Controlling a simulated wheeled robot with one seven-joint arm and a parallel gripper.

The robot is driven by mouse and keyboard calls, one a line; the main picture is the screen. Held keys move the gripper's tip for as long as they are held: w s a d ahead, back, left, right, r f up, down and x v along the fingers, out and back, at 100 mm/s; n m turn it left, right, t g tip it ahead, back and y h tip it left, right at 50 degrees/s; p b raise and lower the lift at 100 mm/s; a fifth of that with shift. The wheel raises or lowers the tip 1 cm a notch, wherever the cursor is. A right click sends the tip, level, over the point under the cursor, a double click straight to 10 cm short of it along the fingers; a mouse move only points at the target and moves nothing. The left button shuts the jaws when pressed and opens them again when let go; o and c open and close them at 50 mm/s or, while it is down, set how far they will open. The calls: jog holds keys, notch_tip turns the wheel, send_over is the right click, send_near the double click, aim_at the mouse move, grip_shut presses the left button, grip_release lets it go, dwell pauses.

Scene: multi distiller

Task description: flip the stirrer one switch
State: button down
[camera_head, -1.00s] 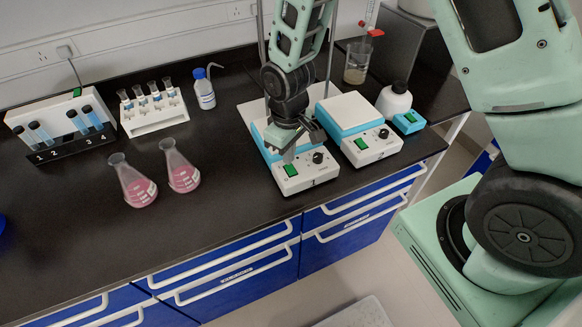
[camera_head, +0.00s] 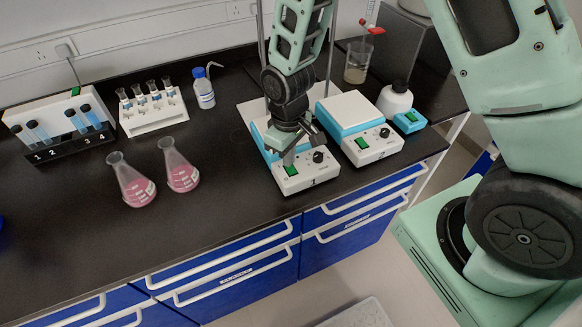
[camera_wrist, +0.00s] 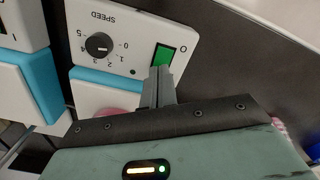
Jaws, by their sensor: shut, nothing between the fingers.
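Stirrer one is a white and blue unit (camera_head: 305,178) marked 1 at its front, left of a second like unit. Its green switch (camera_head: 290,170) is on the left of its front panel. In the wrist view the green switch (camera_wrist: 163,56) sits beside the black speed knob (camera_wrist: 99,44). My gripper (camera_head: 289,157) is shut and empty, pointing down just above the switch. In the wrist view my gripper's fingertips (camera_wrist: 162,72) overlap the switch's near edge; I cannot tell whether they touch it.
Stirrer two (camera_head: 370,144) stands close on the right. Two flasks of pink liquid (camera_head: 133,182) stand to the left. A tube rack (camera_head: 152,110) and a wash bottle (camera_head: 203,90) are behind them. The bench front left of the stirrer is clear.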

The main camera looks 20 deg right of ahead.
jog(key=shift+f, duration=0.25)
jog(key=shift+r+p, duration=2.75)
jog(key=shift+r, duration=0.85)
